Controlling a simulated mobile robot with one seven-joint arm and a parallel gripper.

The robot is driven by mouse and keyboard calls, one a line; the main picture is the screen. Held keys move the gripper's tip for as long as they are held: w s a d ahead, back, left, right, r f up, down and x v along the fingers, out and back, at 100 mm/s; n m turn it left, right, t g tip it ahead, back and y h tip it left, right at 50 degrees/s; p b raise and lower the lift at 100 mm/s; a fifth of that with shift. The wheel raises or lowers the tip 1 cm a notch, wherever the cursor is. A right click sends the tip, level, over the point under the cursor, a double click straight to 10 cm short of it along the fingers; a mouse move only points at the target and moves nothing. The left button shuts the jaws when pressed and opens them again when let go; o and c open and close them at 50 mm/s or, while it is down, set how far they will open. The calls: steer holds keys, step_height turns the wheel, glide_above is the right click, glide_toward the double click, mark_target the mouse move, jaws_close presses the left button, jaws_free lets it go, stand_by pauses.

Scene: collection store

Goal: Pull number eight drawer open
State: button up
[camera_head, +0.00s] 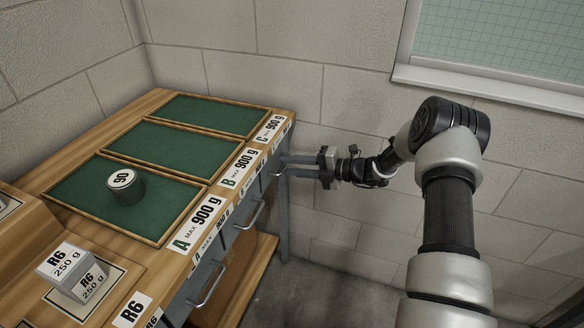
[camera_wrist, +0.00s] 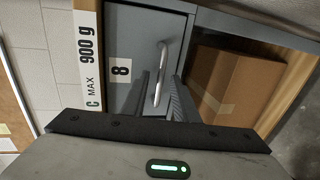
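The number eight drawer has a grey front with a black 8 on a white label (camera_wrist: 121,70) in the wrist view. Its upright metal bar handle (camera_wrist: 162,62) stands between the two fingers of my gripper (camera_wrist: 163,88). The fingers are apart, one on each side of the handle, and I see a gap around it. In the head view my gripper (camera_head: 286,165) reaches from the right to the far end of the cabinet front, at the handle under the C label (camera_head: 270,128). The drawer front looks flush with the cabinet. Whether a finger touches the handle, I cannot tell.
Other drawer handles (camera_head: 250,215) stick out nearer along the front. On the wooden top (camera_head: 105,130) are green trays, a round block marked 90 (camera_head: 125,186) and grey R6 blocks (camera_head: 75,271). A cardboard box (camera_wrist: 222,85) sits beside the drawer. A block wall stands behind my arm.

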jaws_close()
stand_by(1.4)
